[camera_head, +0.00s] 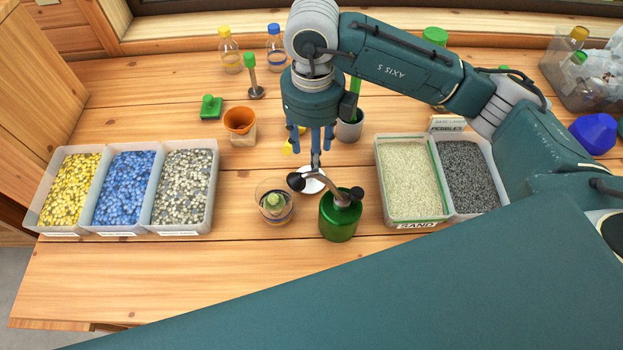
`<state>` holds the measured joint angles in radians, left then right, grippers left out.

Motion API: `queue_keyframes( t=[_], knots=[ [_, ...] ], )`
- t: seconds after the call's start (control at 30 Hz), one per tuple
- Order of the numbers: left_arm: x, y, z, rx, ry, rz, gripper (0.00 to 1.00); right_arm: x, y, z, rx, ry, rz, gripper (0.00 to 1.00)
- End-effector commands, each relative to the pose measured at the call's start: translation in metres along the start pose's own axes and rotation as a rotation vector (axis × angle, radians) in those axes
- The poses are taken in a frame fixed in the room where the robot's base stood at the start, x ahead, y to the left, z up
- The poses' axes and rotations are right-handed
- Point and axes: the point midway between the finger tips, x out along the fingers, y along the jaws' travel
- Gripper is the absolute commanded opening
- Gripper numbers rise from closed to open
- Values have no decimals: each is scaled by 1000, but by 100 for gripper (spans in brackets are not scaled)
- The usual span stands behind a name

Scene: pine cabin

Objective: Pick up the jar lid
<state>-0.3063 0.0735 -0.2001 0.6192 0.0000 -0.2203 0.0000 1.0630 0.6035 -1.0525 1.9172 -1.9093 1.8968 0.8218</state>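A clear glass jar (262,212) with something green inside stands open to the left of the sprayer. My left gripper is not in view.
A three-part tray (96,232) of yellow, blue and grey pebbles is at left. A sand tray (416,223) and a dark pebble tray (470,176) are at right. An orange pot (240,121) and bottles (229,50) stand behind. The front left tabletop is clear.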

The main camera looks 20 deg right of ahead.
Motion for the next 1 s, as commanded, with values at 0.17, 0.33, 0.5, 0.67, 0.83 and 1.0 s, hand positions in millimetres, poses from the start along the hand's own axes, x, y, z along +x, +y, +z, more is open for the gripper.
queue_keyframes(
  t=[0.17, 0.33, 0.5, 0.67, 0.83, 1.0],
  knots=[
    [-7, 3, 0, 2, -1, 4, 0, 25, 1, -1, -1, 3, 4, 45],
    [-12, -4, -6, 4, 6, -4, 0, 36, 2, 0, -1, 4, 4, 45],
    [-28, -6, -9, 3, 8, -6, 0, 60, 4, 0, -1, 7, 5, 45],
    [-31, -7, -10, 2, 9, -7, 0, 80, 4, 1, -1, 3, 5, 45],
    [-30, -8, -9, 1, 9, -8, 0, 85, 4, 2, -2, 1, 5, 45],
    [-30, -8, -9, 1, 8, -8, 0, 84, 4, 2, -2, 1, 5, 31]
  ],
)
